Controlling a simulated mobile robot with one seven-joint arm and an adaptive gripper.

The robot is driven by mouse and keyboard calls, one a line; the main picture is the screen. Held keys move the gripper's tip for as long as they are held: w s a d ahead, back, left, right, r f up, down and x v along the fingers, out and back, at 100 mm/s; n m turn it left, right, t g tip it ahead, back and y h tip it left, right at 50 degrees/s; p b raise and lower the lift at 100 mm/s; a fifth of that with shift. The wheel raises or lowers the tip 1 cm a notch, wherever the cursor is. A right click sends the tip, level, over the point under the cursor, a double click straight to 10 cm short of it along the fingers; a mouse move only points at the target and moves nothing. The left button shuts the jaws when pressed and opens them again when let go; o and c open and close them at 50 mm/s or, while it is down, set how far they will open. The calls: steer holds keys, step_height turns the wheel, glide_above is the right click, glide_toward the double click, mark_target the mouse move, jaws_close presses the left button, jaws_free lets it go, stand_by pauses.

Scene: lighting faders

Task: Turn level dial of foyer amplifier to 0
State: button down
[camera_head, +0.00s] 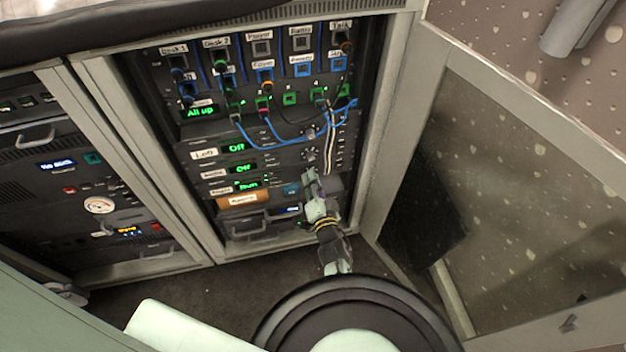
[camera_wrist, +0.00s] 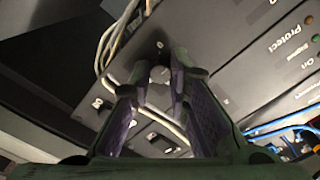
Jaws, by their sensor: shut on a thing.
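A stack of amplifier units stands in the open rack, with green displays; two (camera_head: 237,148) (camera_head: 242,168) read "Off" and a lower one (camera_head: 248,185) seems to read "Run". Small round dials (camera_head: 309,132) show on the right of the upper units. The name labels are too small to read surely. My gripper (camera_head: 310,174) reaches up to the right side of the lower units and hides the dial there. In the wrist view, a round grey dial (camera_wrist: 160,74) sits between the two fingers of my gripper (camera_wrist: 160,68), which are shut on it. Its pointer and scale cannot be read.
Blue and pale cables (camera_head: 330,135) hang in front of the panels, and pale cables (camera_wrist: 112,45) pass close to the fingers. An open glazed door (camera_head: 500,180) stands on the right. A second rack bay (camera_head: 85,190) is on the left.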

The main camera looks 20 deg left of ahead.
mark_target(310, 151)
steer(key=shift+a+r+n+p, duration=0.1)
steer(key=shift+n+p, duration=0.2)
steer(key=shift+n, duration=4.3)
steer(key=c, duration=1.5)
jaws_free()
step_height(310, 151, up, 10)
steer(key=shift+f, duration=0.1)
